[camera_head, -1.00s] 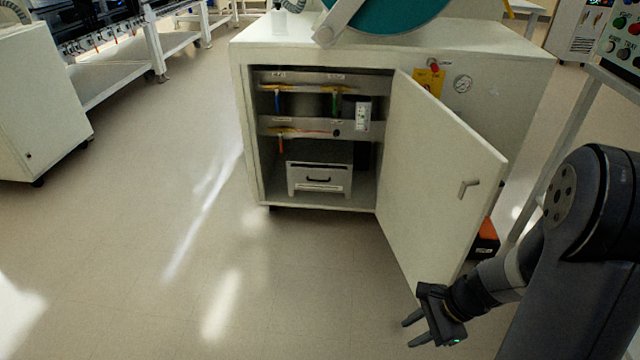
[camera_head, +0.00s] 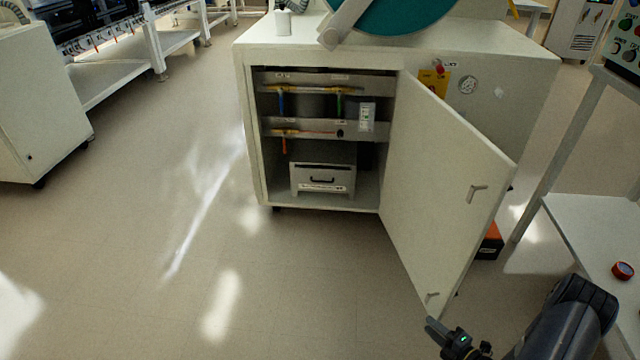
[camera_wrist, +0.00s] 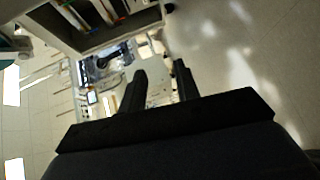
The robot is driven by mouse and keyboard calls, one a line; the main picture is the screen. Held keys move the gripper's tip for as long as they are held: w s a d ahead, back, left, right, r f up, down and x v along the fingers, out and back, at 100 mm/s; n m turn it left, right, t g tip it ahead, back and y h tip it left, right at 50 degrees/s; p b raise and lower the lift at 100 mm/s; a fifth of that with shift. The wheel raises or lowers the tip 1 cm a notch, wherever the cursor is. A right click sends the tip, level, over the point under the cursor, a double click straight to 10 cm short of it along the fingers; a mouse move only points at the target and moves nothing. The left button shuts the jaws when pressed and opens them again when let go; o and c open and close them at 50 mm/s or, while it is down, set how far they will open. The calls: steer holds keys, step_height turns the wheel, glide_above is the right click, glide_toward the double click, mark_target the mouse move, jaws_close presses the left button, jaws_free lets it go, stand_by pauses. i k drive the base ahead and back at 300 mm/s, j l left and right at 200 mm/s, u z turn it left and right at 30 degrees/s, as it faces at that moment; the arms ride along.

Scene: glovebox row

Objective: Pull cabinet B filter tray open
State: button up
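The filter tray (camera_head: 322,181) is a pale box with a dark handle (camera_head: 322,180) and a label strip on its front. It stands on the floor of the open white cabinet (camera_head: 480,47) in the head view and looks pushed in. No letter B is readable on the cabinet. The cabinet door (camera_head: 440,165) is swung wide open to the right. My gripper (camera_head: 447,338) is low at the bottom edge of the head view, just below the door's lower corner, away from the tray. In the wrist view its two fingers (camera_wrist: 160,84) are apart, with nothing between them.
Cables and a small white device (camera_head: 367,117) hang on rails above the tray. A white table (camera_head: 590,225) with a red roll (camera_head: 622,270) stands at the right. An orange and black box (camera_head: 490,241) sits behind the door. The floor (camera_head: 310,275) before the cabinet is clear.

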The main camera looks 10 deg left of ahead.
mark_target(308, 177)
steer(key=i+j, duration=0.15)
steer(key=j, duration=0.25)
steer(key=i+j+z, duration=0.1)
steer(key=j, duration=0.25)
steer(key=i+j, duration=0.15)
steer(key=j, duration=0.25)
steer(key=i+j+z, duration=0.1)
steer(key=j, duration=0.3)
steer(key=i+j, duration=0.15)
steer(key=j, duration=0.25)
steer(key=i+j+z, duration=0.25)
steer(key=i+j, duration=0.6)
steer(key=i, duration=0.15)
